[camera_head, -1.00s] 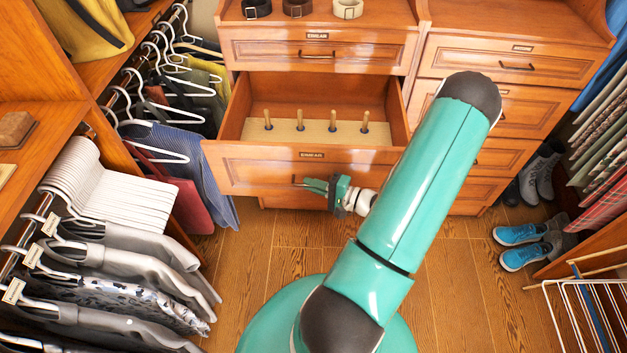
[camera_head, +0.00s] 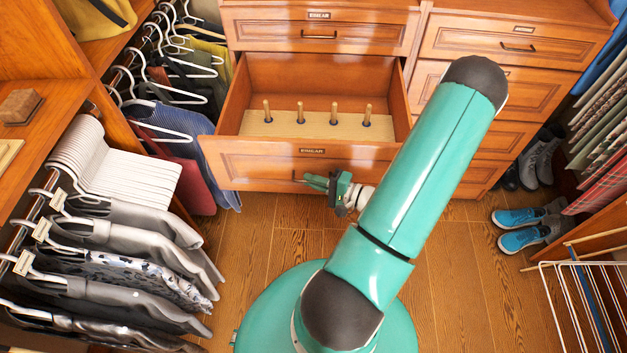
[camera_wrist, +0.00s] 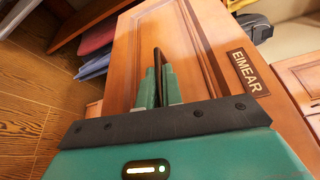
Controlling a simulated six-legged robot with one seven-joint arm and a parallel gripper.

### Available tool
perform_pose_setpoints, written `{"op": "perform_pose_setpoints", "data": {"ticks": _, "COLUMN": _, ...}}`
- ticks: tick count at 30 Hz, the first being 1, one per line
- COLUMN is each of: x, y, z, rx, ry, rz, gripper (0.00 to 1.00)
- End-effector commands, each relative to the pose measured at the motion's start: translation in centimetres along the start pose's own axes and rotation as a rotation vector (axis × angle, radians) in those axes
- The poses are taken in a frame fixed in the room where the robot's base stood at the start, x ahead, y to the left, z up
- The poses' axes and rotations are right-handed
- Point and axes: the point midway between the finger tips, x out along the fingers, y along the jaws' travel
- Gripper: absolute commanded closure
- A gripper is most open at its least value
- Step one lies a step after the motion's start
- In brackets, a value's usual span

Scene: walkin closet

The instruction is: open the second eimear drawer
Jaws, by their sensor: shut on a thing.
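The second Eimear drawer (camera_head: 245,172) is pulled well out of the left dresser in the head view, its inside showing a light board with several upright pegs. Its front with the EIMEAR label (camera_wrist: 246,73) fills much of the wrist view. My gripper (camera_head: 308,180) is at the drawer front, below the label. In the wrist view, the green fingers of my gripper (camera_wrist: 160,82) are shut on the dark drawer handle (camera_wrist: 157,60). Part of the handle is hidden between the fingers.
The closed Eimear drawer (camera_head: 270,32) is above the open one. Hanging clothes (camera_head: 150,245) crowd the left side. Blue shoes (camera_head: 525,241) and a white rack (camera_head: 585,290) stand at right. Wooden floor (camera_head: 450,280) is clear in front of the dresser.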

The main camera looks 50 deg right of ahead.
Motion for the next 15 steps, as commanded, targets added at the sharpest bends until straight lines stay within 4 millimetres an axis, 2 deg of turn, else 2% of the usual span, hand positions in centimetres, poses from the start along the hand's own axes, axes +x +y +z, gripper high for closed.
{"op": "perform_pose_setpoints", "data": {"ticks": 2, "x": -0.09, "y": -0.03, "z": -0.07, "rx": -0.001, "ry": 0.002, "rz": -0.001, "gripper": 1.0}}
{"op": "perform_pose_setpoints", "data": {"ticks": 3, "x": -0.09, "y": -0.02, "z": -0.06, "rx": -0.001, "ry": 0.002, "rz": 0.0, "gripper": 0.91}}
{"op": "perform_pose_setpoints", "data": {"ticks": 6, "x": -0.09, "y": -0.01, "z": -0.01, "rx": -0.001, "ry": 0.002, "rz": 0.0, "gripper": 0.71}}
{"op": "perform_pose_setpoints", "data": {"ticks": 15, "x": -0.2, "y": 0.04, "z": 0.16, "rx": -0.001, "ry": 0.001, "rz": 0.0, "gripper": 0.71}}
